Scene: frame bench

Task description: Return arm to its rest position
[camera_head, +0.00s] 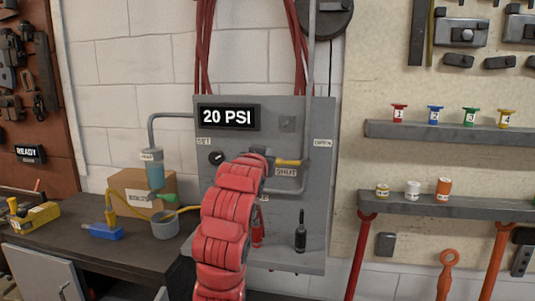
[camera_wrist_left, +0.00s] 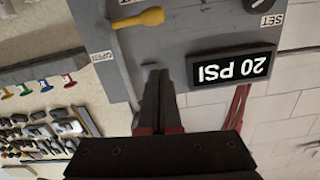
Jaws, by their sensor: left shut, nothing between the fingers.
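My left arm (camera_head: 228,215) is red and reaches up in front of the grey control panel (camera_head: 318,215). In the wrist view my left gripper (camera_wrist_left: 158,82) shows two dark fingers together, with nothing between them. Its tips point at the panel face, below the yellow lever (camera_wrist_left: 140,19) in that picture and apart from it. In the head view the arm hides most of the gripper. The lever (camera_head: 291,162) lies roughly level, just above the SHUT label. My right gripper is not in view.
The panel's display (camera_head: 228,117) reads 20 PSI, with a black knob (camera_head: 216,157) below it. A dark bench (camera_head: 120,258) with a cardboard box (camera_head: 135,188) and a grey cup (camera_head: 165,226) stands left. Shelves (camera_head: 440,133) with small coloured items hang right. Red hoses hang above.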

